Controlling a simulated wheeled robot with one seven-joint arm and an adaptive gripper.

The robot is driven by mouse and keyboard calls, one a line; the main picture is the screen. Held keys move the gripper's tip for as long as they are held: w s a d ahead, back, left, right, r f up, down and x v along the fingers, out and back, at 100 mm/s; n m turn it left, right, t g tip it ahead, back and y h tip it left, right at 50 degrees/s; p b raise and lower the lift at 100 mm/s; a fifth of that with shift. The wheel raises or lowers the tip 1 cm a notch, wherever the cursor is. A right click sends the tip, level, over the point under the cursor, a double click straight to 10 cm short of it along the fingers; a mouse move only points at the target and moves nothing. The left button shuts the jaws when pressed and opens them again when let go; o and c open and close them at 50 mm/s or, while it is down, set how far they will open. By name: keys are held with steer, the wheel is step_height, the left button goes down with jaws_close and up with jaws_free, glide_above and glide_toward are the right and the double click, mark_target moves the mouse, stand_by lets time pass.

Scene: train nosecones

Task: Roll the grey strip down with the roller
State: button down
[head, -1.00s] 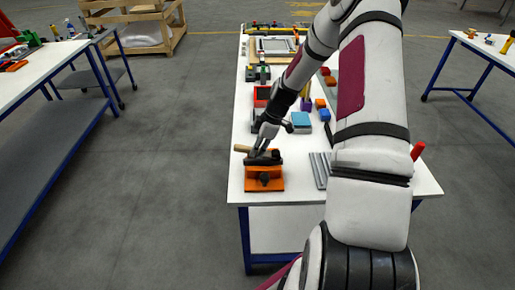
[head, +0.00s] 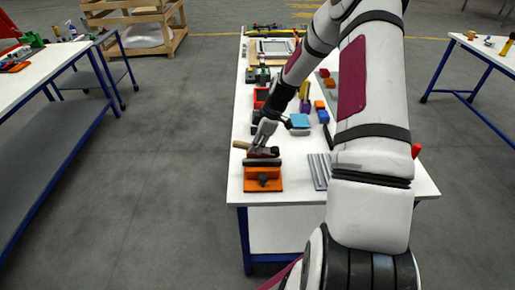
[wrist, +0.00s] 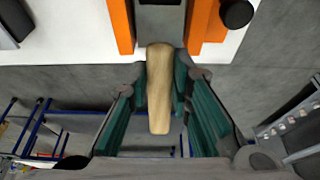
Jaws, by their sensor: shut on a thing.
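An orange fixture (head: 263,184) stands at the near left corner of the white table. A dark grey strip (head: 262,162) lies across its top. My gripper (head: 259,147) is just above the fixture's far side, shut on the roller, whose pale wooden handle (head: 240,145) sticks out to the left. In the wrist view the handle (wrist: 159,90) lies between the two green-padded fingers. Beyond the handle, a grey part (wrist: 160,22) sits between the fixture's orange sides (wrist: 121,24); I cannot tell whether it is roller or strip. Contact between roller and strip is hidden.
Grey ribbed bars (head: 319,171) lie right of the fixture on the white table (head: 300,202). A blue block (head: 300,121) and other small parts stand farther back. The table's left edge is close to the fixture. My arm hides much of the table's right side.

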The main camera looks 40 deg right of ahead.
steer(key=shift+r+p, duration=0.5)
steer(key=shift+r, duration=1.4)
steer(key=shift+w, duration=0.1)
